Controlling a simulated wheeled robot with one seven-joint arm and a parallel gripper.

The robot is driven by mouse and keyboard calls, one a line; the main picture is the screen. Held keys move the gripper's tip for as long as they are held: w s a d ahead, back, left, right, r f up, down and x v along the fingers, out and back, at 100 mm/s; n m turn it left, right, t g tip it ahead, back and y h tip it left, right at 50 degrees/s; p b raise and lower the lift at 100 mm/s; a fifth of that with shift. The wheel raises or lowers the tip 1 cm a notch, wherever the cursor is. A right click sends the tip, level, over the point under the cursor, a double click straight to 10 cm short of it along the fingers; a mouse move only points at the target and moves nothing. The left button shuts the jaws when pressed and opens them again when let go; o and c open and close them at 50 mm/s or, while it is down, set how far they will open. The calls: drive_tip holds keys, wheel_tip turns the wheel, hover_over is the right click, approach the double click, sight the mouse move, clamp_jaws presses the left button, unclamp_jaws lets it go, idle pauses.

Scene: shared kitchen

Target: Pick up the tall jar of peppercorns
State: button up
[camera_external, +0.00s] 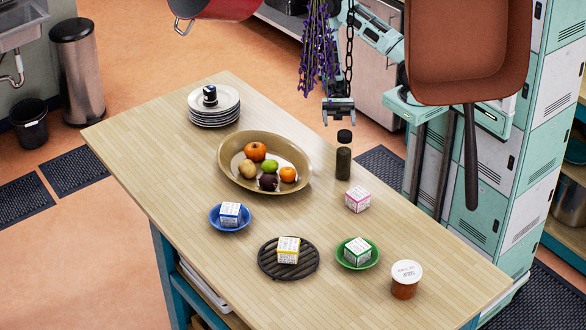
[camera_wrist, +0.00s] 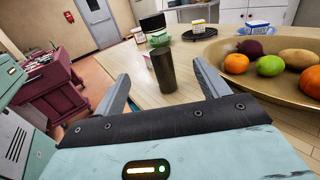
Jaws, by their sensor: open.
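The tall jar of peppercorns (camera_external: 343,163) stands upright on the wooden table near its far right edge. It has a dark lid, a clear band below it and dark contents. In the wrist view the jar (camera_wrist: 163,72) shows between my two fingers, a little beyond their tips. My gripper (camera_external: 338,119) is open and empty, just behind and above the jar in the external view. Both fingers of my gripper (camera_wrist: 160,80) show apart in the wrist view. Nothing hides the jar's body.
A wide bowl of fruit (camera_external: 226,171) stands left of the jar. A pink-marked box (camera_external: 358,199) is in front of it. Stacked plates (camera_external: 214,117), small dishes with boxes and a lidded tub (camera_external: 405,280) stand farther off. A hanging pan (camera_external: 468,50) and chain are near my arm.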

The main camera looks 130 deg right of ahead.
drive_tip(key=p, duration=0.4)
approach(345, 149)
drive_tip(key=x, duration=0.4)
drive_tip(key=p+x, duration=0.3)
drive_tip(key=x, duration=0.1)
drive_tip(key=shift+w+a+r, duration=0.1)
drive_tip(key=shift+a, duration=0.15)
drive_tip(key=shift+w+a, duration=0.25)
drive_tip(key=c, duration=1.3)
